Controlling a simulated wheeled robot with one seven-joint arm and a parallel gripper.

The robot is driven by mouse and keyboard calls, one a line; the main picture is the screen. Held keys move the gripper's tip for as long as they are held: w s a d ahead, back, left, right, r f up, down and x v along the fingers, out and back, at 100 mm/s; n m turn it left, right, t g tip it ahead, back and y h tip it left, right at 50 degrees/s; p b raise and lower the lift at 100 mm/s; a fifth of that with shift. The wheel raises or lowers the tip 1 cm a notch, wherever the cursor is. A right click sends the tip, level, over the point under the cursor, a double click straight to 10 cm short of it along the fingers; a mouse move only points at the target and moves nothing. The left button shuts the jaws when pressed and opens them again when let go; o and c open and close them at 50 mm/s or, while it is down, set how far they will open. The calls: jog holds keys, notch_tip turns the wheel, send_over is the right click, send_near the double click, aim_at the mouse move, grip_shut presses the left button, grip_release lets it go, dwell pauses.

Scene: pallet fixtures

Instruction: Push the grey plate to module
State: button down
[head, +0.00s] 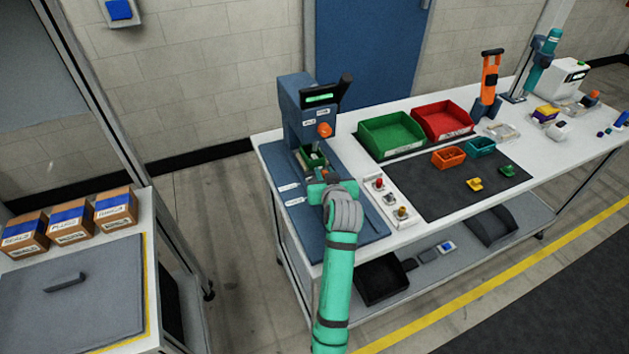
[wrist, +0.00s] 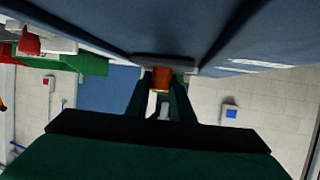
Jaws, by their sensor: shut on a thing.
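The module is a blue-grey upright unit (head: 293,115) with a lit display, a black lever and an orange knob, at the left end of the white bench. My gripper (head: 322,179) is low in front of it, over the blue-grey base. In the wrist view my gripper (wrist: 161,92) is shut on an orange-brown knob (wrist: 161,77). The knob joins a small grey plate (wrist: 164,60), seen edge-on against the blue-grey surface. In the head view my gripper and arm hide most of the plate, so its distance to the module is unclear.
A strip of buttons (head: 390,203) lies just right of my gripper. Green (head: 392,134) and red (head: 443,120) bins stand behind a dark mat (head: 440,187) with small parts. A separate table with several boxes (head: 70,224) is at the left.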

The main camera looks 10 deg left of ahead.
jog(key=shift+w+a+r, duration=0.15)
jog(key=shift+w+r, duration=0.05)
jog(key=c, duration=1.5)
grip_release()
jog(key=shift+f, duration=0.1)
jog(key=shift+c, duration=0.2)
jog(key=shift+s, duration=0.2)
jog(key=v, duration=1)
jog(key=shift+s, duration=0.15)
